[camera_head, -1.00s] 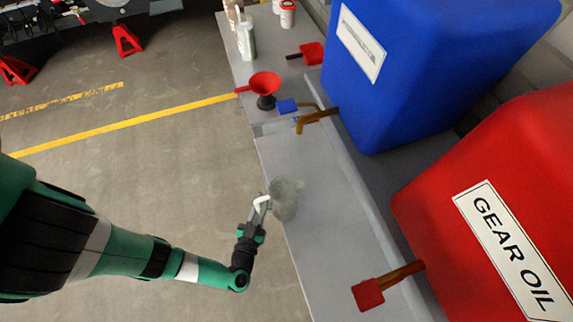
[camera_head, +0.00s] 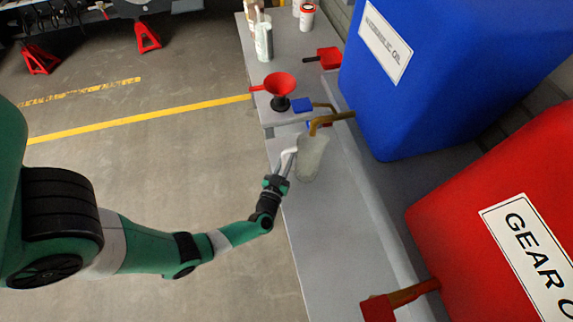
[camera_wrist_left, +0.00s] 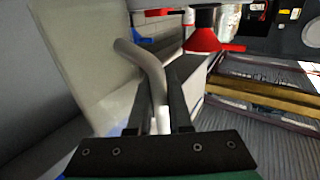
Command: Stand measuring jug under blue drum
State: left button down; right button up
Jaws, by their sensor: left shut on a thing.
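The blue drum (camera_head: 450,75) stands at the upper right on the bench, with a brass tap (camera_head: 335,119) pointing left. A translucent grey measuring jug (camera_head: 311,160) is just below this tap in the head view, looking upright or nearly so. Whether its base touches the bench cannot be told. My left gripper (camera_head: 283,168) is shut on the jug's pale handle, on the jug's left side. In the left wrist view the jug (camera_wrist_left: 80,55) fills the left and its curved handle runs between the fingers (camera_wrist_left: 160,105). My right gripper is not in view.
A red drum (camera_head: 510,210) with its own tap (camera_head: 400,299) stands at lower right. A red funnel (camera_head: 280,85) is just beyond the jug. Bottles (camera_head: 263,40) and a red-lidded tub (camera_head: 307,16) stand at the bench's far end. The near grey bench (camera_head: 320,235) is clear.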

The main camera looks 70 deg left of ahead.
pick_arm(q)
jog(key=shift+f+b, duration=0.8)
jog(key=shift+f, duration=1.05)
jog(key=c, duration=0.8)
grip_release()
jog(key=shift+c, duration=0.2)
jog(key=shift+r, duration=0.25)
jog(key=shift+s+d+p, duration=0.2)
jog(key=shift+d+p, duration=0.15)
jog(key=p+v, duration=0.2)
jog(key=v, duration=0.9)
jog(key=shift+s, duration=0.2)
jog(key=shift+d, duration=0.1)
